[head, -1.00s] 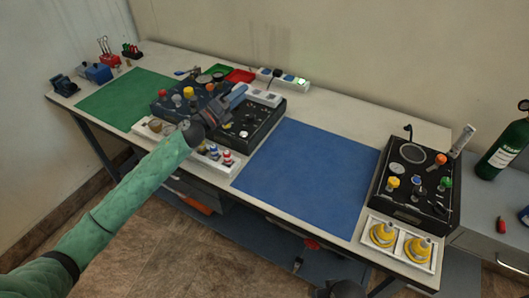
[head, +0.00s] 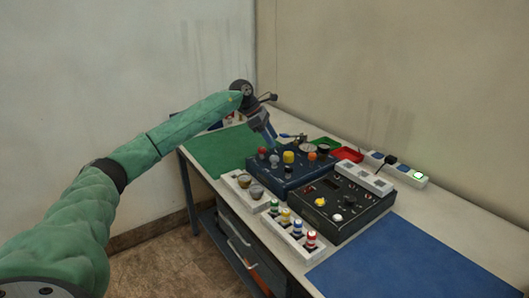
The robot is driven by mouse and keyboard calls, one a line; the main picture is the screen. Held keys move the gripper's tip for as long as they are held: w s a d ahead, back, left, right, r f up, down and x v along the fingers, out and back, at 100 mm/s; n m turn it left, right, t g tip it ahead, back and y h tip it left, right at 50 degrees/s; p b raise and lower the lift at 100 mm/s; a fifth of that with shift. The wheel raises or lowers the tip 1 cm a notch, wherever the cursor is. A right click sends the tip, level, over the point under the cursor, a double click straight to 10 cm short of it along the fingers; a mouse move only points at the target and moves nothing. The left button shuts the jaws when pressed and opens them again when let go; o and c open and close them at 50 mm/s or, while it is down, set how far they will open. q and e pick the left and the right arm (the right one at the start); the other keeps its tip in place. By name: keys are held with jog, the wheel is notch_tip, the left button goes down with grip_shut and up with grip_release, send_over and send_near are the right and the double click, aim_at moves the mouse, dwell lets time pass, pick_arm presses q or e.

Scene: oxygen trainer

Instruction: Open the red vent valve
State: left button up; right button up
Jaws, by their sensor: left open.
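The dark blue panel box (head: 290,180) stands on the table and carries several knobs. A red-orange knob (head: 262,151) is at its left side, close to my gripper. A yellow knob (head: 289,157) is in the middle and an orange knob (head: 312,156) is to its right. I cannot tell for certain which red one is the vent valve. My left gripper (head: 271,143) is open, points down above the box's left part, and seems to hold nothing. Whether its fingertips touch any knob is unclear. My right gripper is out of view.
A black box (head: 345,210) with yellow and white knobs stands to the right. White racks (head: 285,230) with coloured fittings line the table's front. The blue mat (head: 390,265) is bare.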

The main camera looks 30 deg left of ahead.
aim_at(262, 148)
pick_arm(q)
jog(key=a+r+y, duration=0.2)
jog(key=a, duration=0.6)
jog(key=shift+g, duration=0.4)
jog(key=x, duration=0.6)
jog(key=shift+s+d+f+p, duration=0.15)
jog(key=shift+s+f+p, duration=0.05)
jog(key=shift+f+p, duration=0.15)
jog(key=shift+w+d+f, duration=0.1)
jog(key=shift+d+f, duration=0.1)
jog(key=shift+f, duration=0.45)
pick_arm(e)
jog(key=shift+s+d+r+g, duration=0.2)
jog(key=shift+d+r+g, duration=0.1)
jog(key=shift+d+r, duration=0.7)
pick_arm(q)
jog(key=shift+c, duration=0.4)
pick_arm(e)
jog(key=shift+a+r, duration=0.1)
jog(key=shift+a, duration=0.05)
pick_arm(q)
jog(key=c, duration=0.9)
